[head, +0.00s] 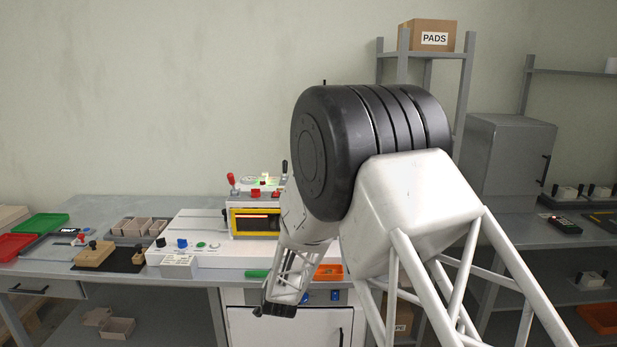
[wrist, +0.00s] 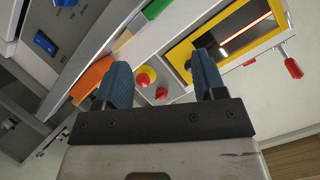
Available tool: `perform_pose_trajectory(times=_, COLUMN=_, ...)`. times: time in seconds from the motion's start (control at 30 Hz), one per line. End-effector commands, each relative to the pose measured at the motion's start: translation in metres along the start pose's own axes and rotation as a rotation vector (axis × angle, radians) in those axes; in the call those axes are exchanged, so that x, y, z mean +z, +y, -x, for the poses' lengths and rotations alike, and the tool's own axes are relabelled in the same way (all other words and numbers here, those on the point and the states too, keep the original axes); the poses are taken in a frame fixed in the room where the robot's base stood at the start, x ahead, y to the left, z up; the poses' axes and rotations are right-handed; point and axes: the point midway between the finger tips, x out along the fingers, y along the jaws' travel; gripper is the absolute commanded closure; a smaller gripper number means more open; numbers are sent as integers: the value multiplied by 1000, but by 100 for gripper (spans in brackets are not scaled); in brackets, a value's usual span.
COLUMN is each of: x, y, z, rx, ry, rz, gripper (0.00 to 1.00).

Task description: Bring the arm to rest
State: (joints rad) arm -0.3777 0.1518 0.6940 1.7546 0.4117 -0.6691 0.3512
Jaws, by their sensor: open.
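My gripper shows in the wrist view (wrist: 165,85) with its two blue fingers spread apart and nothing between them. In the head view my arm hangs in front of the machine, and the gripper end (head: 280,305) points down before the bench's front edge. The fingertips are hard to make out there. The box former (head: 198,221), a white machine with a yellow-framed window (head: 254,221), stands on the bench behind my arm. My arm hides its right part. In the wrist view the yellow-framed window (wrist: 180,55) lies beyond the fingers.
An orange tray (head: 328,271) and a green item (head: 257,274) lie close to my gripper at the front. Red-handled levers (head: 231,180) rise from the machine. Green (head: 44,224) and red trays (head: 14,246) lie at the left. A grey shelf (head: 465,85) stands behind my arm.

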Motion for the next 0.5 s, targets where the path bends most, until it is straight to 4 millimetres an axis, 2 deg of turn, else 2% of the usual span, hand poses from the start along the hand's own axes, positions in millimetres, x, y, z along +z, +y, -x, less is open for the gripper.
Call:
perform_pose_trajectory(times=0.03, x=-16, y=0, z=11, rx=4, ry=-17, rz=7, gripper=36)
perform_pose_trajectory(times=0.2, x=-56, y=2, z=48, rx=24, ry=-97, rz=41, gripper=36)
perform_pose_trajectory(times=0.5, x=-114, y=14, z=126, rx=61, ry=-236, rz=111, gripper=36)
